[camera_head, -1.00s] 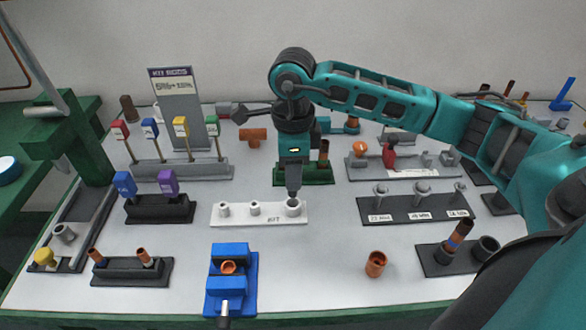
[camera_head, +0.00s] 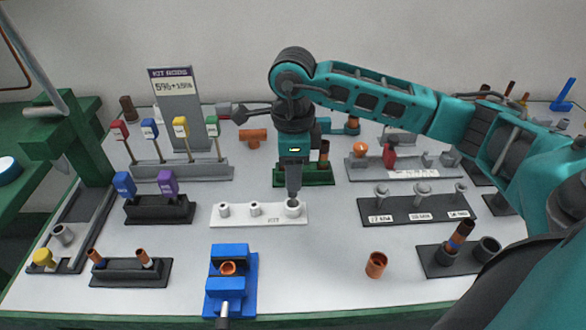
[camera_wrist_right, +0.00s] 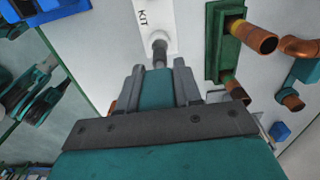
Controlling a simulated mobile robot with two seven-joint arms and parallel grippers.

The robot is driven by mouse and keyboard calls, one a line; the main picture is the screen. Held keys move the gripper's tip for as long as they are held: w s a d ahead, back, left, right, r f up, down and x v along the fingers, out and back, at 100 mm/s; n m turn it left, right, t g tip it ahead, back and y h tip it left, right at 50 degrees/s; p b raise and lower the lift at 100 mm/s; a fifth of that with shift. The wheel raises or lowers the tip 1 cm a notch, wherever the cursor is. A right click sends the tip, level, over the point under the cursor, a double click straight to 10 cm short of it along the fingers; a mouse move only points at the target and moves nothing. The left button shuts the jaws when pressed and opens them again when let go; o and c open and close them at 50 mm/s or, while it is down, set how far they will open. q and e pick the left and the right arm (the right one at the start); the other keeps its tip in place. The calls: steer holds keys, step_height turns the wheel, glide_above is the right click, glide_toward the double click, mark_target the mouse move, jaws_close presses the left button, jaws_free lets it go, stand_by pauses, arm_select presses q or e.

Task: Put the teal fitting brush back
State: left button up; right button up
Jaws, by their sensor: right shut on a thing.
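My right gripper (camera_head: 293,166) is shut on the teal fitting brush, above the white KIT block (camera_head: 272,219). In the right wrist view the brush's teal handle (camera_wrist_right: 155,88) sits between the grey fingers. Its grey lower end (camera_wrist_right: 161,50) points at the block. In the head view this dark end meets the rightmost, largest round holder (camera_head: 292,209) on the block. The brush looks about upright there; how deep its tip sits is hidden. The block's two smaller holders, to the left, look empty. My left gripper is in neither view.
A green stand with copper pipes (camera_head: 318,174) is close behind the gripper. A blue vise (camera_head: 230,280) stands in front. A black rack with colour-tagged brushes (camera_head: 160,210) is at left, a labelled dark rack (camera_head: 400,209) at right. A copper fitting (camera_head: 376,265) stands on clear tabletop.

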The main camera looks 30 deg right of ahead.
mark_target(293, 195)
steer(key=shift+f, duration=0.2)
steer(key=shift+f+b, duration=2.4)
steer(key=shift+f, duration=0.2)
steer(key=o, duration=1)
